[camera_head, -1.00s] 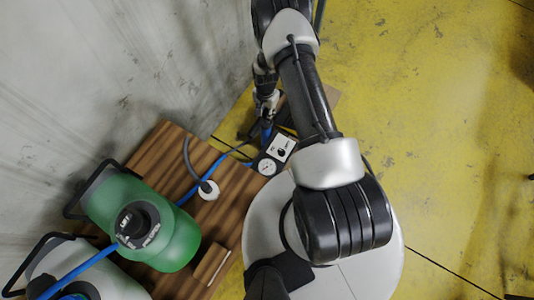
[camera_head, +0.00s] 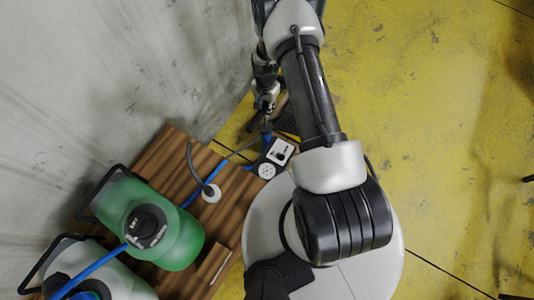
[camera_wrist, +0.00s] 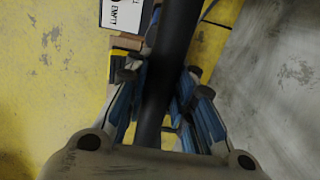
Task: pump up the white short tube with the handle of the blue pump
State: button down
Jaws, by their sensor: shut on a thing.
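My gripper (camera_head: 266,97) is beyond the wooden board's far end in the head view, at the top of the blue pump (camera_head: 266,131). The pump is small here and partly hidden. In the wrist view, my gripper's blue-padded fingers (camera_wrist: 163,98) are shut around the pump's dark handle bar (camera_wrist: 174,40), which runs up the picture between them. A white rounded tube (camera_head: 120,278) with a black carrying loop stands at the lower left, partly cut off. A blue hose (camera_head: 92,273) crosses its top.
A green tube (camera_head: 180,238) stands on the wooden board (camera_head: 160,160). A white gauge box (camera_head: 279,153) is beside the pump, with a grey hose and round white fitting (camera_head: 211,194) on the board. A grey wall (camera_head: 90,70) bounds the left; yellow floor (camera_head: 430,130) is open right.

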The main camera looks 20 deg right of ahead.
notch_tip(320, 180, down, 12)
jog(key=b, duration=0.9)
jog(key=shift+r, duration=0.4)
jog(key=shift+p, duration=0.3)
jog(key=c, duration=1.2)
grip_release()
jog(key=shift+r, duration=0.15)
jog(key=shift+r+p, duration=2.1)
jog(key=shift+r, duration=1.3)
